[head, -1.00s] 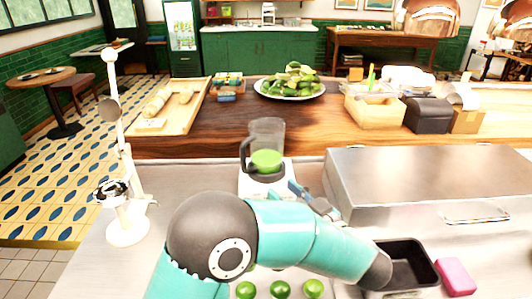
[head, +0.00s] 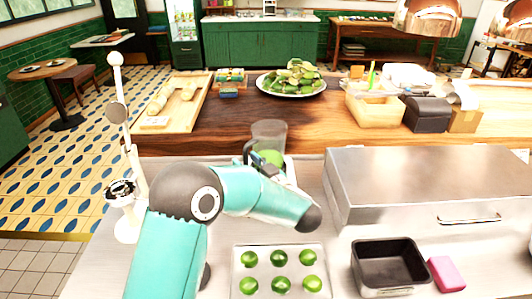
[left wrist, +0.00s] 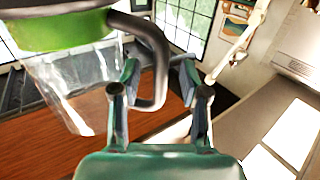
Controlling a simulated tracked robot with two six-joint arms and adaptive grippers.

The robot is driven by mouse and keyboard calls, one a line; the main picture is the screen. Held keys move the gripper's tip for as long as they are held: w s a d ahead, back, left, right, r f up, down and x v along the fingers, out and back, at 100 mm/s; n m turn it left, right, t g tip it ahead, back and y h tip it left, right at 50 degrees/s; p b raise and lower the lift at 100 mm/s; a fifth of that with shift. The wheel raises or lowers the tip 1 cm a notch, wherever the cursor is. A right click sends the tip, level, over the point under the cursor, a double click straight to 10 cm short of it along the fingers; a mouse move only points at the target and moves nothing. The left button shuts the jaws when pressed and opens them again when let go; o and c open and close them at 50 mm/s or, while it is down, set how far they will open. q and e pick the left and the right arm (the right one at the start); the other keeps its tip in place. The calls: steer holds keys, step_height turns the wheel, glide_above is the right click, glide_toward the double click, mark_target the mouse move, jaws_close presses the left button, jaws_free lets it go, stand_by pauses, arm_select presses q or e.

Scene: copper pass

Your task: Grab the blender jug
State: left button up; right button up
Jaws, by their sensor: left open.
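The blender jug (head: 268,132) is a clear, grey-tinted container with green contents and a dark handle, standing upright on the steel counter's far side in the head view. My left arm hides its lower part and most of its white base. In the left wrist view the jug (left wrist: 75,85) fills the upper left, its green part at the top. Its dark handle (left wrist: 158,60) curves between the open fingers of my left gripper (left wrist: 160,73) in the picture. I cannot tell whether the fingers touch it. My right gripper is not in view.
A tray of limes (head: 262,257), a black bin (head: 390,255) and a pink sponge (head: 447,273) lie in front. A steel box (head: 430,185) stands to the right. A white stand (head: 128,215) is at the left. The wooden counter behind holds a lime platter (head: 318,88).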

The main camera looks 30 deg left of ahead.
arm_select(q)
steer(key=shift+w+a, duration=0.25)
steer(key=shift+a, duration=0.25)
jaws_close()
